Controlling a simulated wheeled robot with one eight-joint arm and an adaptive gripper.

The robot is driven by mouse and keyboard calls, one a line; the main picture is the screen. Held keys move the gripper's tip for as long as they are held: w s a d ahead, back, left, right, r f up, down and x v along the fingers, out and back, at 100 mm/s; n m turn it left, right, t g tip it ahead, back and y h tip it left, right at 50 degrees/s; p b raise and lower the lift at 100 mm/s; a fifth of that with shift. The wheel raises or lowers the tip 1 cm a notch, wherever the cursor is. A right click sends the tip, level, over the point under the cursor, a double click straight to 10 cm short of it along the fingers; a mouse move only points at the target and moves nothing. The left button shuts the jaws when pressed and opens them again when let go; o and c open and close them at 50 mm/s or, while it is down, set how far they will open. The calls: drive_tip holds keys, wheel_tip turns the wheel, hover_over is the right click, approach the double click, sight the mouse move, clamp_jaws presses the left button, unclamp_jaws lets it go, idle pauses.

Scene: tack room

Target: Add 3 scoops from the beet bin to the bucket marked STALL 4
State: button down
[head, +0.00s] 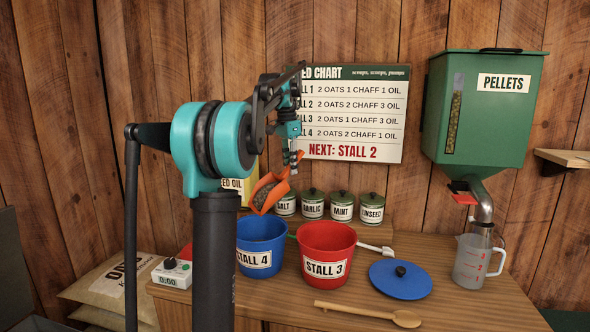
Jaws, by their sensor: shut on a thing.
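My gripper (291,158) is shut on an orange scoop (264,182). The scoop holds brown, crumbly feed and hangs tilted, with its mouth down to the left. It is above the blue bucket (262,231), whose white label reads STALL 4. The scoop looks clear of the bucket's rim. The bucket stands upright on the wooden bench, partly behind my arm; its inside is mostly out of sight. No beet bin shows in this view.
A red bucket (327,241) marked STALL 3 stands right beside the blue one. A blue lid (399,279), a wooden spoon (368,313) and a clear jug (471,262) are further right. Several lidded tins (313,206) line the back. A timer (172,273) sits left.

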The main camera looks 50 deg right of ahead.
sight(304, 152)
drive_tip(key=shift+w+a+r+g+h, duration=0.9)
drive_tip(key=shift+a+r+h, duration=0.55)
drive_tip(key=shift+a+h, duration=1.6)
drive_tip(key=shift+s+d+f+t+y, duration=0.15)
drive_tip(key=shift+d+y, duration=0.35)
drive_tip(key=shift+y, duration=0.1)
drive_tip(key=shift+s+d+f+t+y, duration=0.2)
drive_tip(key=shift+d+y, duration=0.35)
drive_tip(key=shift+y, duration=0.1)
drive_tip(key=shift+s+d+f+t+y, duration=0.15)
drive_tip(key=shift+d+y, duration=0.35)
drive_tip(key=shift+y, duration=0.1)
drive_tip(key=shift+s+d+f+t+y, duration=0.25)
drive_tip(key=shift+d+y, duration=0.4)
drive_tip(key=shift+d, duration=0.2)
drive_tip(key=shift+s+d+f+t+y, duration=0.15)
drive_tip(key=shift+s+d+f+y, duration=0.05)
drive_tip(key=shift+d+y, duration=0.55)
drive_tip(key=shift+s+d+f+t+y, duration=0.25)
drive_tip(key=shift+d+y, duration=0.35)
drive_tip(key=shift+d, duration=0.3)
drive_tip(key=shift+s+d+f+t+y, duration=0.2)
drive_tip(key=shift+d+f+y, duration=0.15)
drive_tip(key=shift+d+y, duration=0.3)
drive_tip(key=shift+s+d+f+t+y, duration=0.15)
drive_tip(key=shift+d+f+y, duration=0.2)
drive_tip(key=shift+d+y, duration=0.3)
drive_tip(key=shift+s+d+f+t+y, duration=0.2)
drive_tip(key=shift+d+f+y, duration=0.15)
drive_tip(key=shift+d+y, duration=0.3)
